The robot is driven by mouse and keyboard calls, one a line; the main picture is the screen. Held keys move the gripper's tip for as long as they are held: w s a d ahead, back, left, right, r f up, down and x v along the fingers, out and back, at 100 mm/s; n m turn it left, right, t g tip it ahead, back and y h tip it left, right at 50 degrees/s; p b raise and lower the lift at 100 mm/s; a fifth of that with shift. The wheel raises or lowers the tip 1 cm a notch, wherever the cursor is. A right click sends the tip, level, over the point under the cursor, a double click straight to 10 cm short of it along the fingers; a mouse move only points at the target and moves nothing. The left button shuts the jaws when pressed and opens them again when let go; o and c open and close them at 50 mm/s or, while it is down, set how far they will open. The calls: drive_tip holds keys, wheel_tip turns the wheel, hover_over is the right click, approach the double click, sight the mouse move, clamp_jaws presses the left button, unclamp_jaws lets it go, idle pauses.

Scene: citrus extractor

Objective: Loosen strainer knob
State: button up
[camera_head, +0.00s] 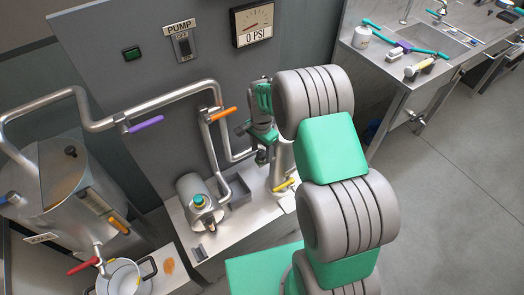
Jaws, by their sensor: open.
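My gripper (261,155) points down above the right part of the metal counter, by the upright pipework. It is open, small in the picture and partly hidden by my arm. Beside it to the right stands a metal cylindrical fitting (284,165) with a yellow handle (284,185) low on it; my arm covers its upper part. I cannot tell for certain which part is the strainer knob.
Pipes with purple (146,124) and orange (223,114) handles run along the grey panel, under a pump switch (183,46) and a gauge (253,22) marked 0 PSI. A metal tank (60,190) and a pot (124,277) stand left. A workbench (385,75) with tools is upper right.

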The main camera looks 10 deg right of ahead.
drive_tip(key=shift+f, duration=0.7)
drive_tip(key=shift+c, duration=0.3)
clamp_jaws()
